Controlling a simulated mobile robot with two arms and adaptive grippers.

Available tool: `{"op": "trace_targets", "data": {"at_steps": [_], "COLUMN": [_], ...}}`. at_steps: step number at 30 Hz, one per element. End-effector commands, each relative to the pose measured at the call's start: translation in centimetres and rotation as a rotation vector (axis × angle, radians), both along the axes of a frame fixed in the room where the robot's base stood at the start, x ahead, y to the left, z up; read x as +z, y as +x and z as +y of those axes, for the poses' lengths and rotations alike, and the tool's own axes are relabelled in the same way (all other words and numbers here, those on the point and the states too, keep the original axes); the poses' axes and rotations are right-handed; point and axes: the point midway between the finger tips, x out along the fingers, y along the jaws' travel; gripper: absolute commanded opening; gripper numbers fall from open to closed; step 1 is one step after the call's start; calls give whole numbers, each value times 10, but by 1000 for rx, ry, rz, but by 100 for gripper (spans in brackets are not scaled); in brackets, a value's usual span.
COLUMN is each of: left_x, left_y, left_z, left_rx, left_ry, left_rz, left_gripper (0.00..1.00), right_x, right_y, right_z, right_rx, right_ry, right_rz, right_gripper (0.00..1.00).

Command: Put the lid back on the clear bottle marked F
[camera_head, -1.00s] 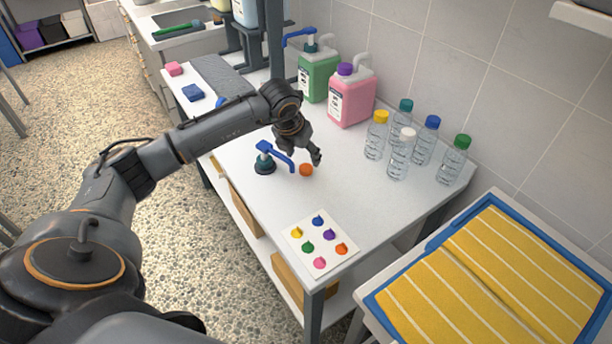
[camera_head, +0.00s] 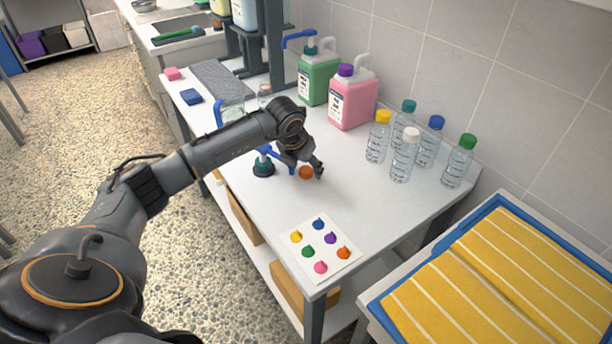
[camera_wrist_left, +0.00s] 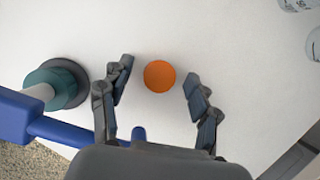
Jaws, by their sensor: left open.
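An orange round lid (camera_head: 305,174) lies on the white table, and it also shows in the left wrist view (camera_wrist_left: 159,76). My left gripper (camera_head: 308,168) is low over the table at the lid. In the left wrist view my left gripper (camera_wrist_left: 158,74) is open, with one finger on each side of the lid and a gap on both sides. A clear container (camera_head: 233,107) stands partly hidden behind my left arm, with another small clear one (camera_head: 265,93) beside it. I cannot read a letter F on anything. My right gripper is out of view.
Several capped clear bottles (camera_head: 404,157) stand at the right. Green (camera_head: 318,78) and pink (camera_head: 352,102) jugs stand behind. A card with coloured spots (camera_head: 320,249) lies in front.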

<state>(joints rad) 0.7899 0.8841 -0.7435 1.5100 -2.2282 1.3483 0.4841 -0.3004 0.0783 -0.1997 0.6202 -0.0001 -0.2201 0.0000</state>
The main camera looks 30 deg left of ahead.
Motion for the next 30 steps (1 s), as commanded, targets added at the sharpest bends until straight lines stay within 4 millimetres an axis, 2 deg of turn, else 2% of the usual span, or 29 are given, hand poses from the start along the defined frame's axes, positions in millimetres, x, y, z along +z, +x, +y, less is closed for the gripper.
{"op": "trace_targets", "data": {"at_steps": [8,9,14,25,30], "left_x": [1,1,1,2,17], "left_y": [0,0,0,0,0], "left_z": [0,0,0,0,0], "left_rx": [0,0,0,0,0], "left_ry": [0,0,0,0,0], "left_rz": [0,0,1,1,-1], "left_gripper": [62,53,25,24,24], "right_x": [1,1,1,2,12], "right_y": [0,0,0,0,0], "right_z": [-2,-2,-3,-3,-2], "right_rx": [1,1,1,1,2], "right_ry": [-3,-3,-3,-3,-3], "right_rz": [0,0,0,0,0], "right_gripper": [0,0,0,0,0]}}
